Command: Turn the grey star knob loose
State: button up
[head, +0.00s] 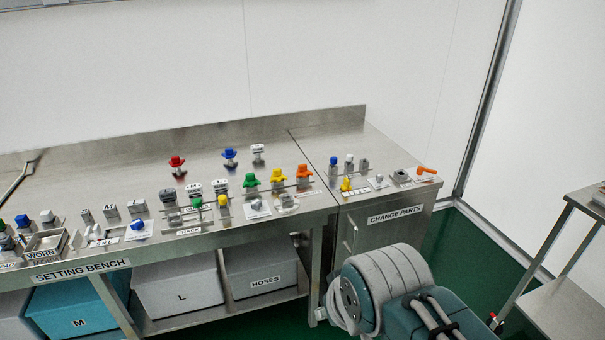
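Several small knobs stand on the steel bench. A small grey knob on a white plate (257,204) sits near the front edge, below the green knob (250,181). Another small grey knob on a white plate (378,180) sits on the right-hand bench section. Both are too small for me to tell which is the grey star knob. My arm fills the lower middle of the head view, in front of the bench. My gripper does not show, so its opening and anything in it are hidden.
Yellow (275,175) and orange (304,172) knobs stand close beside the green one. Red (177,163) and blue (229,156) knobs stand farther back. Grey bins (178,290) sit under the bench. A steel cart (570,290) is at the right. Green floor lies between.

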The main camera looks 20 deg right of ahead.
aim_at(256, 203)
jog(key=i+j, duration=0.1)
jog(key=i, duration=1.1)
